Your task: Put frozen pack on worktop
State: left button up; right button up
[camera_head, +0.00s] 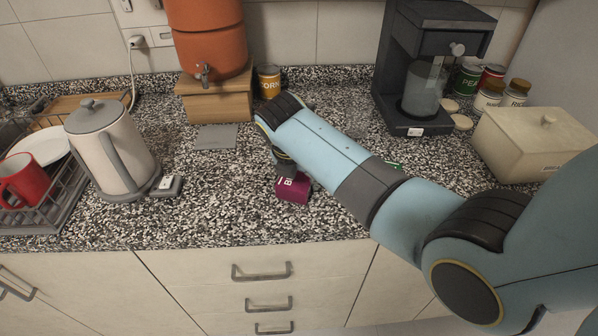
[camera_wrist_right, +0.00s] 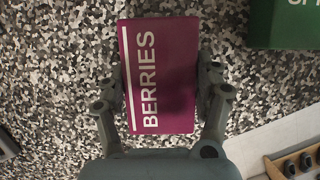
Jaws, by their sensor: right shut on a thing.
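The frozen pack is a purple box marked BERRIES (camera_wrist_right: 160,80). In the right wrist view it lies between the two fingers of my right gripper (camera_wrist_right: 162,90), which are shut on its sides. In the head view the purple pack (camera_head: 293,189) shows below my right gripper (camera_head: 284,168), over the front part of the speckled worktop (camera_head: 230,220). Most of the gripper and part of the pack are hidden by my right arm. I cannot tell whether the pack touches the worktop. My left gripper is not in view.
A green box (camera_wrist_right: 285,25) lies close by on the right in the wrist view. A kettle (camera_head: 110,150) and dish rack (camera_head: 70,205) stand left, a coffee machine (camera_head: 405,125) and cream bread bin (camera_head: 530,145) right. The worktop left of the pack is clear.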

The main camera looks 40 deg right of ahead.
jog(key=o, duration=1.5)
jog(key=shift+f, duration=0.1)
jog(key=shift+c, duration=0.2)
jog(key=v, duration=1.2)
jog(key=shift+p, duration=0.3)
